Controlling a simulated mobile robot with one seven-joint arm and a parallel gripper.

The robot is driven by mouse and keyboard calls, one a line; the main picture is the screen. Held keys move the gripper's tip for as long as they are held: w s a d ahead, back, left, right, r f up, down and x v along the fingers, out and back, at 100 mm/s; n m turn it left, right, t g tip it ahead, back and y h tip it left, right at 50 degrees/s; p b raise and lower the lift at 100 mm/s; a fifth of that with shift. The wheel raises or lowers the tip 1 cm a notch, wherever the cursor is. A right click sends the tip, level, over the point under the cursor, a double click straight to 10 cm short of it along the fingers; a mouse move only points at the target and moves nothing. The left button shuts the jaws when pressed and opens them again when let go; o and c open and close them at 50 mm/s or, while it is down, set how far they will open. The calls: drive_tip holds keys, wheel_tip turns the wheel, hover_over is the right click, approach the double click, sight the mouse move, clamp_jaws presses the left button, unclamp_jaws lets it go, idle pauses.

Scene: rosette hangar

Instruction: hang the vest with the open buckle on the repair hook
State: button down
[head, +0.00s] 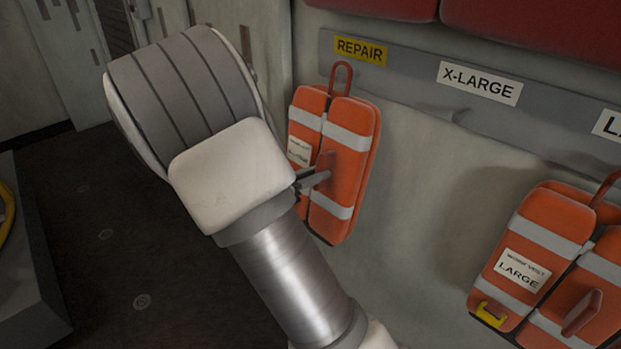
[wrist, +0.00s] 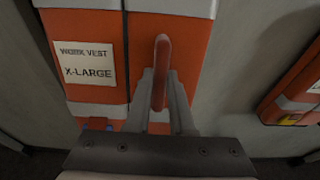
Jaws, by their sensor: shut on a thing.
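An orange work vest (head: 343,138) with grey bands hangs upright against the wall rail under the yellow REPAIR sign (head: 360,51). Its red top loop (head: 341,76) is at the rail; the repair hook is not distinguishable, so I cannot tell whether the loop is around it. My gripper (head: 318,180) is shut on the grab tab on the vest's front. In the wrist view, the fingers (wrist: 163,95) pinch the red tab (wrist: 160,60), beside the X-LARGE label (wrist: 84,62). Blue buckle parts (wrist: 97,124) show low on the vest, partly hidden; their state is unclear.
A LARGE vest (head: 545,235) with a yellow buckle (head: 491,315) hangs at right. Red objects (head: 540,25) sit above the rail. A grey edge (head: 35,270) stands at left beside open floor.

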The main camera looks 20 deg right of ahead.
drive_tip(key=shift+w+d+f+b, duration=0.25)
drive_tip(key=shift+d+f+b, duration=0.2)
drive_tip(key=shift+d+f, duration=0.25)
drive_tip(key=shift+f, duration=0.3)
